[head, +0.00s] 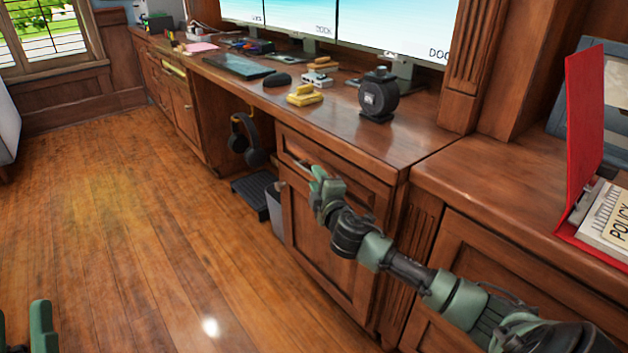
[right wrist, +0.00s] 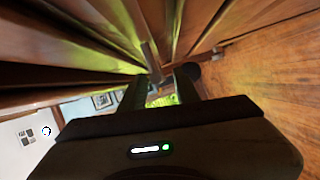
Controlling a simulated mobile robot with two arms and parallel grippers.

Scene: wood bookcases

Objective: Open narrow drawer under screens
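A narrow wooden drawer front (head: 352,187) sits at the top of the cabinet below the desk top, to the right of the knee space under the screens (head: 395,25). It looks closed. My right gripper (head: 318,178) is at its upper left part, near the handle (head: 299,162), and covers part of the front. In the right wrist view, the two fingers (right wrist: 160,88) stand apart, with a grey handle bar (right wrist: 151,60) just beyond the gap between them. I cannot tell whether they touch it. My left gripper (head: 22,328) is partly cut off at the lower left, fingers apart and empty.
The cabinet door (head: 325,245) is below the drawer. A black round device (head: 378,97) and yellow blocks (head: 304,95) stand on the desk. A red binder (head: 585,140) is at right. The floor at left is clear.

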